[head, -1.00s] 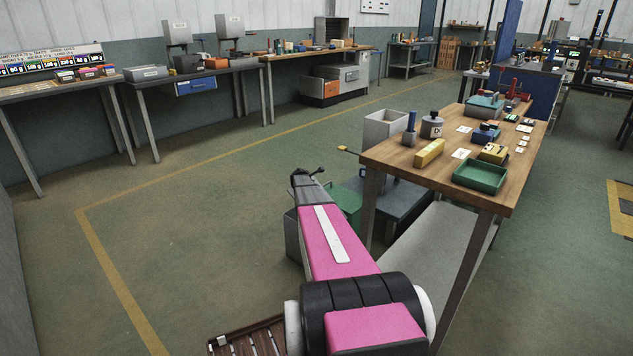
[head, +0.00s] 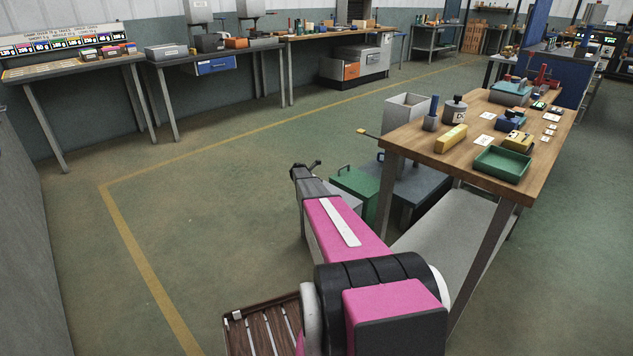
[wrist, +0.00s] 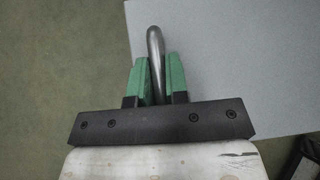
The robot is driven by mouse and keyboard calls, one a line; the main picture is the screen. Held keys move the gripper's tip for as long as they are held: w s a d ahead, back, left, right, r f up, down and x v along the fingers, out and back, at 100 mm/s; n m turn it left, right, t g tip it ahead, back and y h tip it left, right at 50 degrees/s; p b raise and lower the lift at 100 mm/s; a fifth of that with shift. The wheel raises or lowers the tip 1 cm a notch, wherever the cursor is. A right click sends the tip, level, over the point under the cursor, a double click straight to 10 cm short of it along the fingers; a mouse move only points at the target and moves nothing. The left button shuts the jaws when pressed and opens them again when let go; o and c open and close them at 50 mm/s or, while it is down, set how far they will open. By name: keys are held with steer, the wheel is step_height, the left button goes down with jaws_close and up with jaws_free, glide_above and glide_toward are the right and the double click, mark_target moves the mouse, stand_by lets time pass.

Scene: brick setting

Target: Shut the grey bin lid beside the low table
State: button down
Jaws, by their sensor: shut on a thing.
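In the wrist view my gripper (wrist: 155,82) has its green fingers closed on both sides of a round metal handle (wrist: 155,42). The handle stands on a flat grey panel (wrist: 235,65), which looks like the grey bin lid. I cannot tell how far the lid is tilted. In the head view a piece of light grey surface (head: 349,199) shows between my pink arm and a green bin, likely part of the grey bin.
The green bin (head: 357,188) and a low dark grey table (head: 422,187) stand close to the right. A slatted brown item (head: 262,330) lies at the lower left. The floor to the left is clear.

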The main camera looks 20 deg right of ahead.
steer(key=shift+w+f, duration=0.15)
steer(key=shift+f, duration=0.1)
steer(key=c, duration=1.1)
jaws_free()
steer(key=shift+f, duration=0.1)
steer(key=shift+a+r, duration=0.1)
steer(key=shift+r, duration=0.1)
steer(key=shift+s+a+r, duration=0.25)
steer(key=shift+a+r, duration=0.1)
steer(key=shift+r, duration=0.05)
steer(key=v, duration=0.9)
steer(key=shift+a+r, duration=0.15)
steer(key=shift+a, duration=0.05)
